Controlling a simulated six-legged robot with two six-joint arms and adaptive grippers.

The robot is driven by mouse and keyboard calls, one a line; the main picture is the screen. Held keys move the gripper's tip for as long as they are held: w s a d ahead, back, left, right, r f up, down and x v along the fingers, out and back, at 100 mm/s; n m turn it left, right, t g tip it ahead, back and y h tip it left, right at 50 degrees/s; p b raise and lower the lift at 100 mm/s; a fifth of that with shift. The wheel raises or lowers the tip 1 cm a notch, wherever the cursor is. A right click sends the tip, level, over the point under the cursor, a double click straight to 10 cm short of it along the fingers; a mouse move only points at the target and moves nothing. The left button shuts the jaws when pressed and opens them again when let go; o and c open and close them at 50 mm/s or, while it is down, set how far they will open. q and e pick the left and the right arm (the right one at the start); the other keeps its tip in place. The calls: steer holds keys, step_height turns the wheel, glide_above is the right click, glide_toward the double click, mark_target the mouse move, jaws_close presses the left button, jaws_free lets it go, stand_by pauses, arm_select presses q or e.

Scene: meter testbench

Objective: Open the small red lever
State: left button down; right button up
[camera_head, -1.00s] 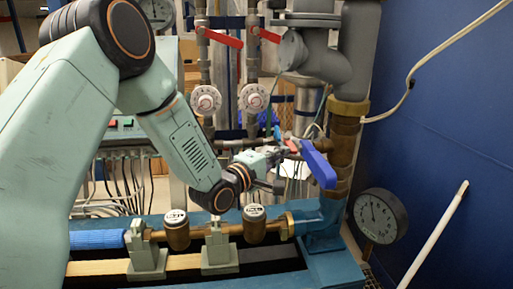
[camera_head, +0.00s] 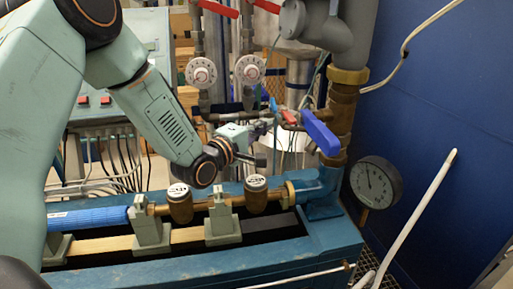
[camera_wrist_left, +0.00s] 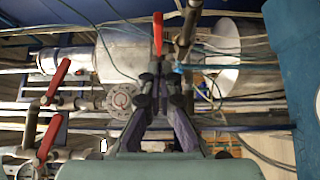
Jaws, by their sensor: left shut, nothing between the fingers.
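The small red lever (camera_head: 289,117) sits on the thin pipe at the centre of the head view, just left of the large blue lever (camera_head: 320,135). In the left wrist view the small red lever (camera_wrist_left: 157,33) stands straight ahead, just beyond the fingertips. My left gripper (camera_head: 270,126) points right toward it; its fingers are together and empty. In the wrist view the fingertips of my left gripper (camera_wrist_left: 158,70) meet at the lever's lower end. Whether they touch it I cannot tell. My right gripper is not in view.
Two larger red levers (camera_head: 219,9) (camera_head: 266,6) sit above white dial meters (camera_head: 201,72) (camera_head: 250,69). Brass meters (camera_head: 179,205) (camera_head: 256,195) stand on the blue bench (camera_head: 190,270) below my arm. A round gauge (camera_head: 376,182) and a white pole (camera_head: 410,215) are at right.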

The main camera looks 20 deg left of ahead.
arm_select(q)
steer(key=s+d+b, duration=0.1)
steer(key=s+d, duration=0.3)
steer(key=s, duration=0.4)
steer(key=shift+s, duration=0.4)
steer(key=shift+s, duration=0.15)
